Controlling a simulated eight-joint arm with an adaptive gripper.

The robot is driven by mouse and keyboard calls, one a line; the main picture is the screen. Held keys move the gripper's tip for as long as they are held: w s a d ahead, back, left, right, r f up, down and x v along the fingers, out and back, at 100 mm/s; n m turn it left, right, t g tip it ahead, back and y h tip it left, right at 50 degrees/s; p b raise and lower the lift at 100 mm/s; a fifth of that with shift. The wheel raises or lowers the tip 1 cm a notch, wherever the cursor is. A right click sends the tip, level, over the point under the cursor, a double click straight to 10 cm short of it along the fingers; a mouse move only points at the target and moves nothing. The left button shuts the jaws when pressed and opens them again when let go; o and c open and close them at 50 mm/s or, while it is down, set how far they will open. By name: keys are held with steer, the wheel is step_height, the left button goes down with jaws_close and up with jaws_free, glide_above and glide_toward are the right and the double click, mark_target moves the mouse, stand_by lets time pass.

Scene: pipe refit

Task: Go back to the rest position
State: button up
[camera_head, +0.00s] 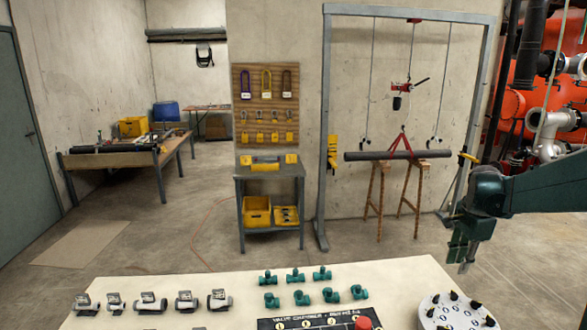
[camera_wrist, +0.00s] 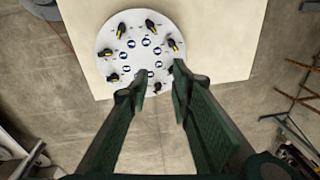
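My gripper (camera_head: 462,249) hangs pointing down at the right of the head view, at the end of my dark green arm. It is above and beyond the table's right end, near the round white plate (camera_head: 455,312). In the wrist view the two fingers of my gripper (camera_wrist: 160,88) are apart with nothing between them. The round white plate (camera_wrist: 112,48) shows past the fingertips, with several black-and-yellow pieces and dark round marks on it. The fingertips overlap its lower edge in this view; I see no contact.
The cream table (camera_head: 240,287) carries several grey valves (camera_head: 150,302), several green fittings (camera_head: 295,275) and a dark panel with a red knob (camera_head: 363,324). Behind stand a steel frame (camera_head: 325,130) with a hanging pipe (camera_head: 395,155) and a small cart (camera_head: 270,172). Open floor lies between.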

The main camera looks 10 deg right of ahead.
steer(key=s+a+r+n+t, duration=0.1)
steer(key=s+a+r+n, duration=0.15)
steer(key=a, duration=0.55)
steer(key=s+a+r+n+t, duration=0.1)
steer(key=s+a+r+n, duration=0.1)
steer(key=s+a+n, duration=0.35)
steer(key=s+a+r+n+t, duration=0.1)
steer(key=a+r, duration=0.2)
steer(key=a, duration=0.6)
steer(key=s+a+f+n+t, duration=0.1)
steer(key=s+a+f+n, duration=0.1)
steer(key=s+a+n, duration=0.3)
steer(key=s+a+f+n+t, duration=0.2)
steer(key=s+a+n, duration=0.3)
steer(key=s+a, duration=0.5)
steer(key=shift+s+a+f+y, duration=0.3)
steer(key=shift+a+y, duration=0.1)
steer(key=shift+a, duration=0.65)
